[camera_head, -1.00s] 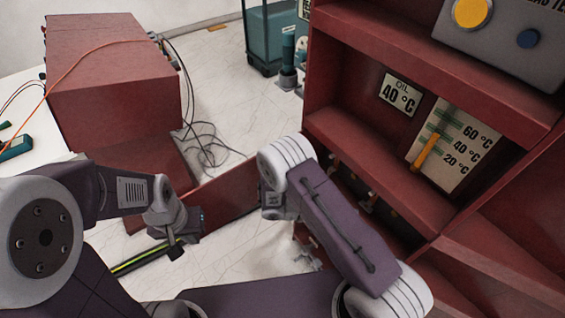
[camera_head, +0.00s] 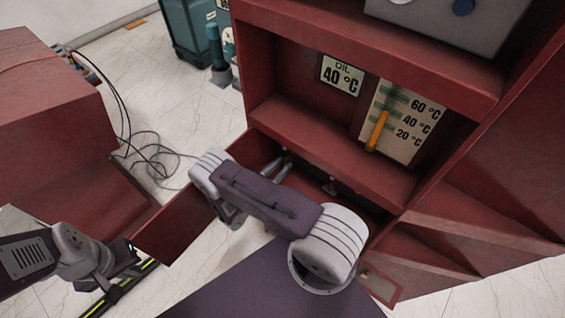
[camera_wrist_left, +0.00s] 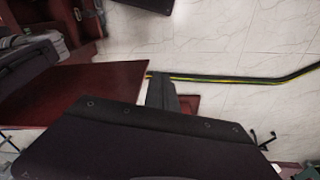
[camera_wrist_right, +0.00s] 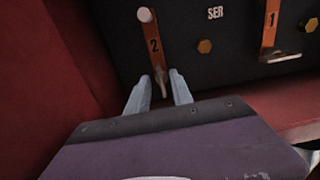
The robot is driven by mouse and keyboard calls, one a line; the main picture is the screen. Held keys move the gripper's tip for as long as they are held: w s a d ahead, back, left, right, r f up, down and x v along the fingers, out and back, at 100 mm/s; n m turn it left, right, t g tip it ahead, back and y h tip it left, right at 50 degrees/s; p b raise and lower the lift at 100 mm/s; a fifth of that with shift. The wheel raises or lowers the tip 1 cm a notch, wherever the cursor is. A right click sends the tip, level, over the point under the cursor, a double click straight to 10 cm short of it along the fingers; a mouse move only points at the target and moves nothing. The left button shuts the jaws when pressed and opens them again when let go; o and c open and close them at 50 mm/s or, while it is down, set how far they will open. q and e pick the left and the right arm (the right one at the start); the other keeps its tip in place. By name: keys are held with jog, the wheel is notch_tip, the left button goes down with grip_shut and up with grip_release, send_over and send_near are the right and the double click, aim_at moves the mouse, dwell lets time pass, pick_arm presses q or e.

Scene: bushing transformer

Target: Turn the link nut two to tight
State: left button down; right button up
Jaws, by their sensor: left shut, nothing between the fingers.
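In the right wrist view, the orange link marked 2 (camera_wrist_right: 153,42) hangs on a black panel. A pale round end (camera_wrist_right: 145,14) is at its top and a grey stud-like piece (camera_wrist_right: 161,82) at its lower end. I cannot tell which of these is link nut two. My right gripper (camera_wrist_right: 160,92) is open, its pale fingers on either side of the grey piece, with gaps visible. In the head view my right gripper (camera_head: 272,170) reaches into the red cabinet's lower opening. My left gripper (camera_wrist_left: 162,92) is shut and empty, away from the panel.
On the panel, link 1 (camera_wrist_right: 269,25) and a brass bolt head (camera_wrist_right: 204,46) are to the right of link 2. A red wall (camera_wrist_right: 40,80) stands close on the left. The oil thermometer (camera_head: 390,122) is on the shelf above. Cables (camera_head: 150,150) lie on the floor.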

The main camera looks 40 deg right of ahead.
jog(key=shift+d+r, duration=0.1)
jog(key=shift+d, duration=0.3)
grip_shut()
